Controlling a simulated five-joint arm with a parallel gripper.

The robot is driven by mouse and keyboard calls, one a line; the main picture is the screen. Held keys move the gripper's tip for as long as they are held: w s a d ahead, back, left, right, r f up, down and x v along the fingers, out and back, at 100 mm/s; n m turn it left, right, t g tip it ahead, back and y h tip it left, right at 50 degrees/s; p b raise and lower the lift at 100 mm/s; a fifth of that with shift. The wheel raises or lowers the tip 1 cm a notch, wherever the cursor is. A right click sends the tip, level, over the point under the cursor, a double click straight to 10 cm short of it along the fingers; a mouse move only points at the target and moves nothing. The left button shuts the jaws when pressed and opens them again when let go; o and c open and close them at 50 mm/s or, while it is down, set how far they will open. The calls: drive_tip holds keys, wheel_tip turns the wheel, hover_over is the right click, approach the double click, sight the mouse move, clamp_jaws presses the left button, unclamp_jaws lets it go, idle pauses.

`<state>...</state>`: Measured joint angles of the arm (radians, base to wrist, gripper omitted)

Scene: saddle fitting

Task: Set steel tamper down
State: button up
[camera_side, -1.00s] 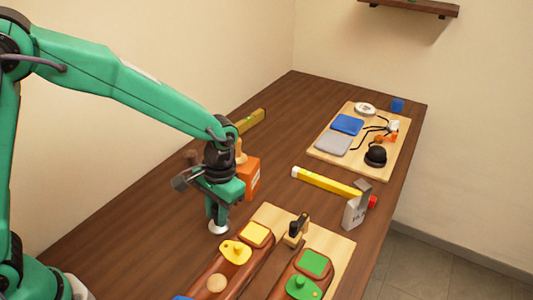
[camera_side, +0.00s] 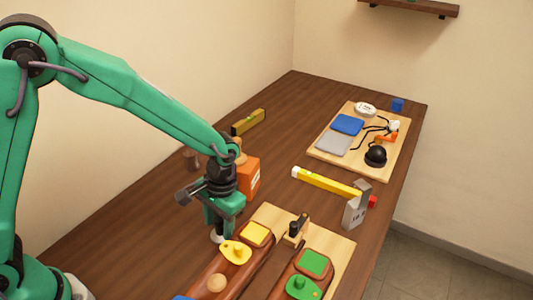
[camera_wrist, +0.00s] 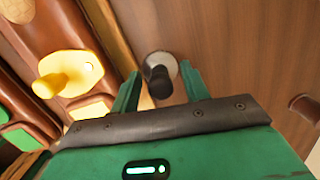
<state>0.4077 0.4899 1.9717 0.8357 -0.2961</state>
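The steel tamper stands upright on the brown table beside the wooden board; its pale round base (camera_side: 217,238) shows beneath my gripper (camera_side: 220,231). In the wrist view, its dark handle (camera_wrist: 159,84) points up between my fingers and its silver base (camera_wrist: 162,60) lies beyond. My gripper (camera_wrist: 158,80) is open around the tamper, with a gap on each side of the handle. In the side view, the fingers hide most of the handle.
A yellow knobbed piece (camera_side: 236,252) sits close on a brown saddle block. An orange box (camera_side: 250,177) stands behind my gripper. A yellow level (camera_side: 325,183) and grey block (camera_side: 355,210) lie to the right. A brown cylinder (camera_side: 191,160) stands left. Table between is clear.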

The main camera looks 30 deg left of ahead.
drive_tip(key=shift+r, duration=0.15)
wheel_tip(320, 180, up, 12)
drive_tip(key=w, duration=0.1)
drive_tip(key=shift+w+d, duration=0.35)
idle(0.4)
idle(0.5)
drive_tip(key=s+a+r+t, duration=0.3)
drive_tip(key=s+a+r, duration=0.1)
drive_tip(key=s+a, duration=0.3)
drive_tip(key=s+a+r+n+t, duration=0.1)
drive_tip(key=s+a+r+t, duration=0.3)
drive_tip(key=s+a, duration=0.4)
drive_tip(key=shift+a+r+h, duration=0.4)
drive_tip(key=shift+a+r, duration=0.2)
drive_tip(key=shift+r, duration=0.1)
